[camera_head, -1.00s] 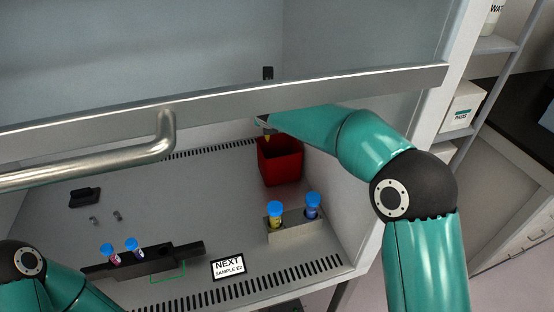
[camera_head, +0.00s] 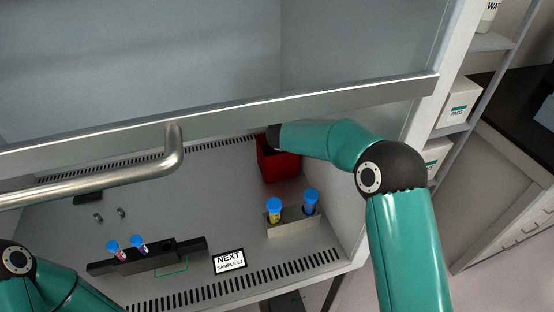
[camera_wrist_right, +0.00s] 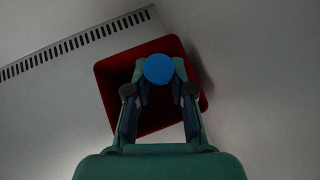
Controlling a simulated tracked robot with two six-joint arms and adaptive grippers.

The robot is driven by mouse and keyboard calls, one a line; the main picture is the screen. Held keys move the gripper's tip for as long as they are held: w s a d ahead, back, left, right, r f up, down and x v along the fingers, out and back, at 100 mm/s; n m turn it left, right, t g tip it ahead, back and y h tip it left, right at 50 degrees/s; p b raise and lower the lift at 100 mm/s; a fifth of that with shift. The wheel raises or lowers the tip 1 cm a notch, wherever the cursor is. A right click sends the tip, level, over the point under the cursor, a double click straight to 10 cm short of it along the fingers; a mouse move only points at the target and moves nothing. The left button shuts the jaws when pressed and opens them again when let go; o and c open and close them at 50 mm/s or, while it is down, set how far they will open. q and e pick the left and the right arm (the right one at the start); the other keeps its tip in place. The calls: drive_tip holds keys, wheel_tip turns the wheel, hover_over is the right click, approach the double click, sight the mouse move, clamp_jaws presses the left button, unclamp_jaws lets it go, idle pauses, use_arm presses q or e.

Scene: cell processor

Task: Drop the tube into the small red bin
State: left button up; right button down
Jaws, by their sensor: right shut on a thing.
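The small red bin (camera_head: 278,166) stands at the back right of the cabinet floor. It also shows in the right wrist view (camera_wrist_right: 110,88), directly beyond my right gripper (camera_wrist_right: 160,84). That gripper is shut on a tube, whose blue cap (camera_wrist_right: 159,69) shows between the fingers, over the bin's opening. The tube's body is hidden in the wrist view. In the head view my right arm covers part of the bin, and the gripper and tube are hidden. My left arm shows at the lower left, but its gripper is out of view.
A metal rack (camera_head: 293,226) with two blue-capped tubes stands in front of the bin. A dark rack (camera_head: 190,247) holds two thin tubes at left. The sash bar (camera_head: 330,98) crosses above; the cabinet's right wall is close to the bin.

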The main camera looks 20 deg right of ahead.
drive_tip(key=shift+f, duration=0.2)
drive_tip(key=c, duration=0.9)
unclamp_jaws()
drive_tip(key=shift+r, duration=0.1)
drive_tip(key=v, duration=1.2)
drive_tip(key=shift+s, duration=0.1)
